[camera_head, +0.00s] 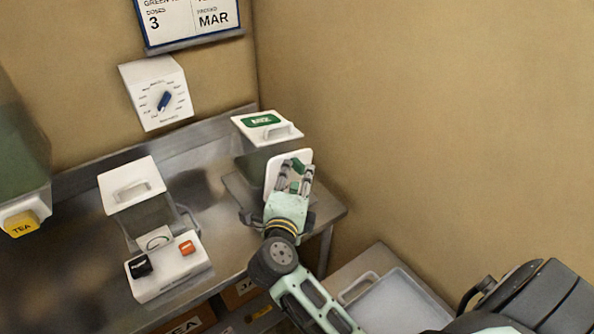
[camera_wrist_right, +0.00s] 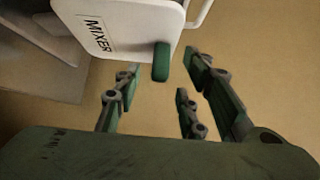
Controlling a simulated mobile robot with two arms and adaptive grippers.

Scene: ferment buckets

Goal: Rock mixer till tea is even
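The mixer's white plate, lettered MIXER (camera_wrist_right: 110,25), shows at the top of the right wrist view, with a green knob (camera_wrist_right: 160,62) at its lower edge. In the head view the white mixer plate (camera_head: 273,172) stands at the right end of the steel counter, partly hidden by my right gripper (camera_head: 296,178). In the right wrist view the gripper's fingers (camera_wrist_right: 162,82) are spread, with the knob just beyond and between their tips. I see no clear contact. My left gripper is not in view. The tea inside the mixer cannot be seen.
A white-lidded container (camera_head: 131,184) stands left on the counter behind a white box (camera_head: 170,275) with black and orange buttons. A green-labelled lid (camera_head: 268,127) sits behind the mixer. A yellow TEA tap (camera_head: 20,224) and a dial (camera_head: 158,93) are at left. A white tray (camera_head: 398,305) lies lower right.

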